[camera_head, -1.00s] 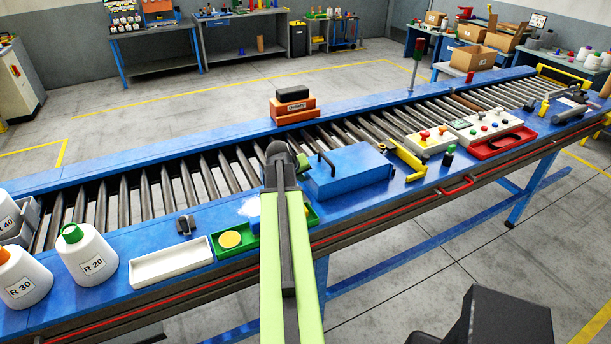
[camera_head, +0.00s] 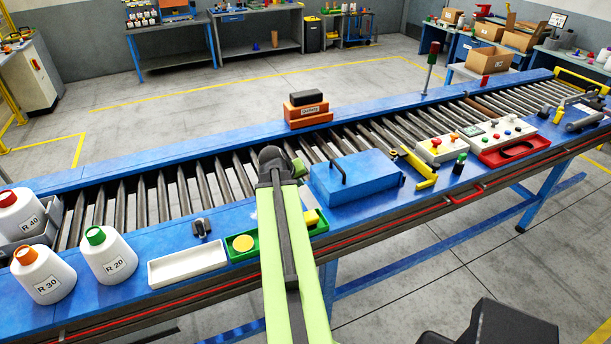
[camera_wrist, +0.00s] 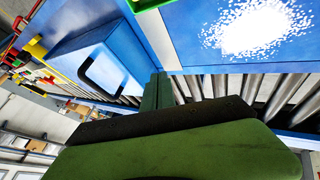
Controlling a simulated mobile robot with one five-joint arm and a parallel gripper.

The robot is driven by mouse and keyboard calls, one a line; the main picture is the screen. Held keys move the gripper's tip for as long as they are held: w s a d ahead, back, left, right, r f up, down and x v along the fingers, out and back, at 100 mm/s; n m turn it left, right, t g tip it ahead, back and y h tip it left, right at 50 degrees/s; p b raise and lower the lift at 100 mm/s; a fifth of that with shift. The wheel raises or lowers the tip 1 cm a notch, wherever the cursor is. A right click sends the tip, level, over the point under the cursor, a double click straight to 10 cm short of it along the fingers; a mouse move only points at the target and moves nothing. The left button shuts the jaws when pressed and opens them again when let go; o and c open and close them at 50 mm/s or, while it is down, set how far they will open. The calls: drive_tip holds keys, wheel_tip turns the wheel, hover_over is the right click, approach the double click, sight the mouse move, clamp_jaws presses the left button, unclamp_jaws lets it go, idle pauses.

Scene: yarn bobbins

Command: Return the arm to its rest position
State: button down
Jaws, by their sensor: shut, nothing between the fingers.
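My arm reaches forward over the front edge of the blue conveyor table in the head view. In the wrist view my green gripper (camera_wrist: 160,95) fills the lower middle. It is shut with nothing in it, and the rollers lie beyond it.
A blue box (camera_head: 356,178) with a dark handle stands right of my gripper. A green tray (camera_head: 270,243) with yellow pieces lies under the arm, and a white tray (camera_head: 188,264) lies left. Several bobbins, such as R 20 (camera_head: 110,258), stand farther left. An orange block (camera_head: 307,115) stands behind the rollers.

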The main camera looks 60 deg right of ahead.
drive_tip(key=shift+p+v, duration=0.7)
drive_tip(key=shift+v, duration=0.95)
drive_tip(key=shift+w, duration=0.25)
